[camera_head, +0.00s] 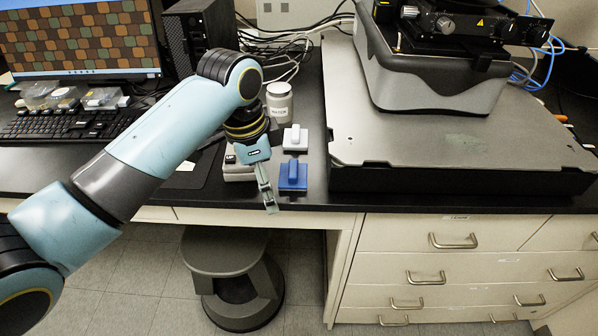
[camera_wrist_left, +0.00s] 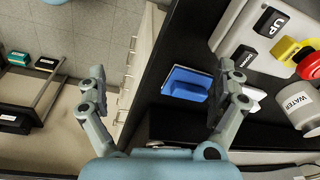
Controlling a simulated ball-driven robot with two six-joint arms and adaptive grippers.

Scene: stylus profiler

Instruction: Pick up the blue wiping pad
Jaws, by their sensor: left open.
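The blue wiping pad (camera_head: 293,177) lies on the black bench top near its front edge, with a raised grip on top. In the left wrist view the blue pad (camera_wrist_left: 187,84) lies between the spread fingers, nearer the right-hand one. My left gripper (camera_head: 268,197) is open and empty, pointing down just left of the pad, at the bench's front edge. The gripper also shows in the left wrist view (camera_wrist_left: 162,74), apart from the pad. My right gripper is not in view.
A white pad (camera_head: 295,138) sits behind the blue one, and a labelled jar (camera_head: 279,103) behind that. A grey control box (camera_wrist_left: 240,32) with a red knob stands close by. The raised instrument slab (camera_head: 450,135) borders the right. A stool (camera_head: 235,270) stands below.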

